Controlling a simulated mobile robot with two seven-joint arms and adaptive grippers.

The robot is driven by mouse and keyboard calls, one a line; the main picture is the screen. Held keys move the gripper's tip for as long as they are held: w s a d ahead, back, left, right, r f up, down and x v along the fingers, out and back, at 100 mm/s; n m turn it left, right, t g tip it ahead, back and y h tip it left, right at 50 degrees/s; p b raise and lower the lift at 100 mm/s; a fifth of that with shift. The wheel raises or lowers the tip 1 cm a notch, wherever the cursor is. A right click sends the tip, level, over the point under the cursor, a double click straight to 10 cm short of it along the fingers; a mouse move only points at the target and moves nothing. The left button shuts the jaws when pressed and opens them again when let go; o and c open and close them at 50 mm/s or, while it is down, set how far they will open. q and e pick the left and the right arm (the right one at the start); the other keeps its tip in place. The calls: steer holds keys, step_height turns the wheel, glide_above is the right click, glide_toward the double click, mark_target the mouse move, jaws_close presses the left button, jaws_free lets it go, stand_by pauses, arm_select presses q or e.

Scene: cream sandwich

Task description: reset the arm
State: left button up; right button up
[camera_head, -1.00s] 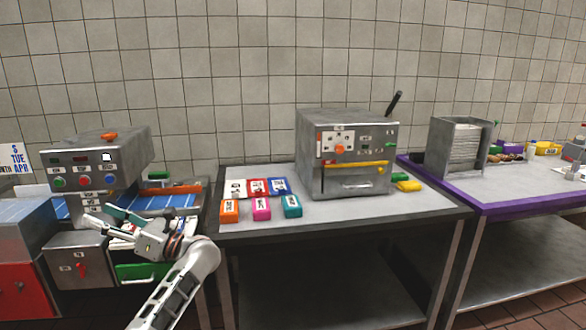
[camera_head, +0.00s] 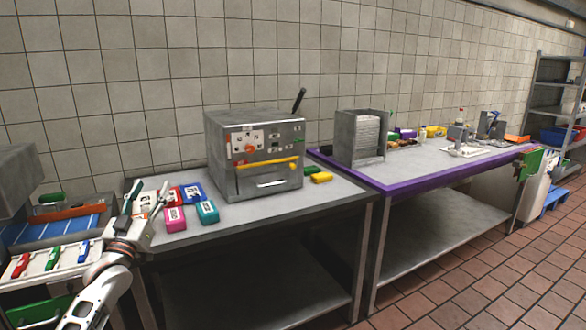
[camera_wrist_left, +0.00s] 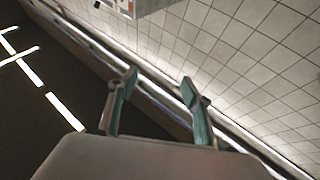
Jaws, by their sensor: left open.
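My left gripper (camera_head: 142,204) is raised in front of the left end of the grey table in the head view, with its fingers pointing up. Its two green-padded fingers stand apart, and nothing is between them. In the left wrist view the open fingers (camera_wrist_left: 155,100) show against a tiled wall and a dark area, with nothing held. My white left arm comes in from the bottom left. My right gripper is not in view.
A steel machine (camera_head: 256,155) with a yellow handle stands on the grey table (camera_head: 270,205). Pink (camera_head: 174,218) and teal (camera_head: 207,212) blocks lie near my left gripper. A purple-edged table (camera_head: 420,180) stands right, holding a steel dispenser (camera_head: 345,138). Open floor (camera_head: 510,270) lies at lower right.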

arm_select(q)
steer(key=w+a+f+m+g+y, duration=0.1)
steer(key=a+f+m+g, duration=0.15)
steer(key=f, duration=0.25)
steer(key=w+a+f+m+g+y, duration=0.1)
steer(key=w+f+g+y, duration=0.15)
steer(key=f, duration=0.35)
steer(key=s+d+f+g+h, duration=0.1)
steer(key=s+d+f, duration=0.25)
steer(key=f, duration=0.25)
steer(key=s+d+f+m+g+h, duration=0.1)
steer(key=s+d+f, duration=0.2)
steer(key=s+f, duration=0.3)
steer(key=s+d+f+g+h, duration=0.1)
steer(key=s+d+f, duration=0.25)
steer(key=f, duration=0.35)
steer(key=s+d+f+g, duration=0.1)
steer(key=s+d+f, duration=0.3)
steer(key=s, duration=0.8)
steer(key=s+d+f+g+h, duration=0.1)
steer(key=s+d+f, duration=0.4)
steer(key=s, duration=0.7)
steer(key=s+d+f+g+h, duration=0.1)
steer(key=s+d+f, duration=0.4)
steer(key=s, duration=0.7)
step_height(320, 180, down, 3)
steer(key=shift+s+r+n+g, duration=0.15)
steer(key=shift+n+g, duration=0.2)
steer(key=shift+g, duration=0.45)
